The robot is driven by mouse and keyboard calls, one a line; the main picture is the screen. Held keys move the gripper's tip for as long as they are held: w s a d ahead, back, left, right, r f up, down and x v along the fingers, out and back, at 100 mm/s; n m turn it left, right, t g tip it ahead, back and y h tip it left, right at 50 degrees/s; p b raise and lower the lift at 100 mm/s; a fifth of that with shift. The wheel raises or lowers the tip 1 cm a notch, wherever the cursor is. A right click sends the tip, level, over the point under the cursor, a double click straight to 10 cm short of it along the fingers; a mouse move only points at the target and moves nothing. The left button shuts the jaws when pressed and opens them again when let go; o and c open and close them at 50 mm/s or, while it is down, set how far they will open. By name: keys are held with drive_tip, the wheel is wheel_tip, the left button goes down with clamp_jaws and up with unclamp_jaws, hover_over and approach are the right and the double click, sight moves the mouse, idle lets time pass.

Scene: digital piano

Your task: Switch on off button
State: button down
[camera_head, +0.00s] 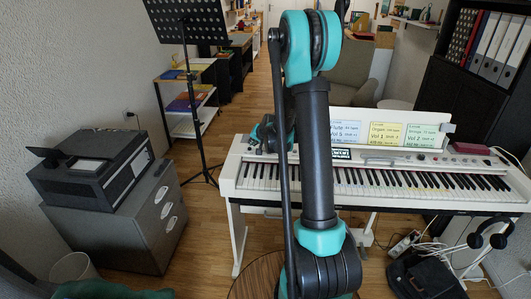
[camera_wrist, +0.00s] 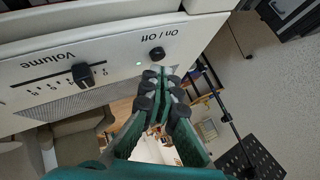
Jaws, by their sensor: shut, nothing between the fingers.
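The white digital piano (camera_head: 250,155) stands across the room ahead of me. In the wrist view, which is upside down, its panel (camera_wrist: 115,62) fills the upper left. In the head view my gripper is at the piano's left end, partly hidden by my arm, and the button cannot be seen.
A volume slider (camera_wrist: 83,75) lies left of the button in the wrist view. Sheet music cards (camera_head: 386,134) stand on the piano. A black music stand (camera_head: 188,22) and a grey cabinet with a printer (camera_head: 95,170) are to the left. Wooden floor lies between.

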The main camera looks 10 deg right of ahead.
drive_tip(key=shift+f, duration=0.1)
idle(0.6)
drive_tip(key=shift+f, duration=0.35)
drive_tip(key=shift+r, duration=0.1)
idle(0.4)
drive_tip(key=shift+r, duration=0.9)
wheel_tip(320, 180, up, 5)
idle(0.3)
idle(0.4)
